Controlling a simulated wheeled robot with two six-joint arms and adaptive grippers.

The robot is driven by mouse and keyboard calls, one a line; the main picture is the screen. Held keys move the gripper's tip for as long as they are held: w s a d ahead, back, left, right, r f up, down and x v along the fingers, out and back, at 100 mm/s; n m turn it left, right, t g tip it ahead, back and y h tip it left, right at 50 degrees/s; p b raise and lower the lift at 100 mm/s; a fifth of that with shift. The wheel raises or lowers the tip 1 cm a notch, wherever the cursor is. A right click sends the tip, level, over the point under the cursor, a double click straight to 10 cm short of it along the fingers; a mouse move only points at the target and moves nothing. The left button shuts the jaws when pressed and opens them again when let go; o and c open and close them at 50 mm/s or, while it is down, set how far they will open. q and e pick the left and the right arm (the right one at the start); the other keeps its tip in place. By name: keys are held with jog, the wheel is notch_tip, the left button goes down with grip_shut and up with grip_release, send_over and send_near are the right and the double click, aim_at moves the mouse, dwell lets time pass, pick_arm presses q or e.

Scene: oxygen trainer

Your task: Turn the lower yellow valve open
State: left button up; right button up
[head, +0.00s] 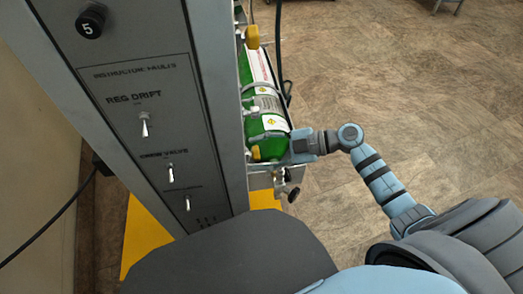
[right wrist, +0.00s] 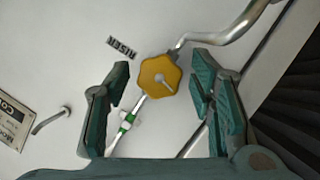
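The lower yellow valve (head: 256,153) is a small knob low on the side of the panel, beside the bottom of the green cylinder. In the right wrist view it is a lobed yellow knob (right wrist: 158,77) on a metal pipe. My right gripper (head: 288,149) is at the lower valve's height, just to its right. In the right wrist view the right gripper (right wrist: 160,95) is open, with one finger on each side of the knob and visible gaps to both. Its fingers are hidden or too small to make out in the head view. My left gripper is not in view.
An upper yellow valve (head: 252,36) sits near the cylinder's top. The green cylinder (head: 262,95) stands in a metal frame along the panel (head: 150,75). A curved pipe (right wrist: 225,32) runs above right of the knob. Open floor (head: 400,85) lies to the right.

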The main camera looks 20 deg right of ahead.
jog(key=shift+s+d, duration=0.15)
jog(key=shift+d, duration=0.15)
jog(key=v, duration=1.1)
jog(key=shift+d, duration=0.15)
